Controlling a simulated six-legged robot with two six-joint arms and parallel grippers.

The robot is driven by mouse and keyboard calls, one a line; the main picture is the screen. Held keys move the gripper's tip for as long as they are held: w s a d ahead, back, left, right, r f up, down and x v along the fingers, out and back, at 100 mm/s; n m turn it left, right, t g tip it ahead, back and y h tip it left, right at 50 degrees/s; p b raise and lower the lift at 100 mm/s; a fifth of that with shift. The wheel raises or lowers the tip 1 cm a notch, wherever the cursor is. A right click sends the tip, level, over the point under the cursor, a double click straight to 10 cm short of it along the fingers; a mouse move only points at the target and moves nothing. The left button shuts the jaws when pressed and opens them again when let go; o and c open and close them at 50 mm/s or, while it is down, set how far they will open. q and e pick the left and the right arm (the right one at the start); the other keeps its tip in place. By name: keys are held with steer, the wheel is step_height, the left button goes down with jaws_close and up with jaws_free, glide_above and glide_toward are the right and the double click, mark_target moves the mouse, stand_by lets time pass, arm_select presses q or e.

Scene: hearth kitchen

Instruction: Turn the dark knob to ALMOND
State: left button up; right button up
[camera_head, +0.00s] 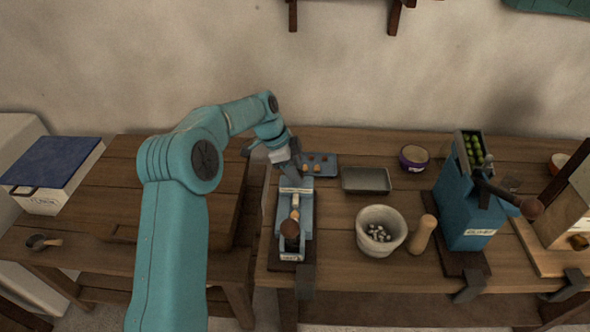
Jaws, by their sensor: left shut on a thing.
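A blue nutcracker-like device (307,218) with pale label plates stands on the table in the middle of the head view. My left arm comes in from the left, and its gripper (296,164) points down at the far end of this device. The gripper is shut on the dark knob there, which the fingers and wrist mostly hide. The lettering on the plates is too small to read, so I cannot tell the knob's setting. A brown ball-ended lever (290,228) lies along the device's near part. My right gripper is out of view.
A blue tray with nuts (329,171) and a grey metal tray (366,180) lie close to the right. A blue-lidded box (52,170) is far left.

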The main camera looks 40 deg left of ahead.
arm_select(q)
steer(key=o, duration=1)
steer(key=shift+a+r, duration=0.1)
steer(key=shift+a, duration=0.05)
steer(key=shift+r, duration=0.1)
steer(key=p+v, duration=0.1)
steer(key=v, duration=1.5)
steer(key=shift+s, duration=0.15)
steer(key=shift+s, duration=0.1)
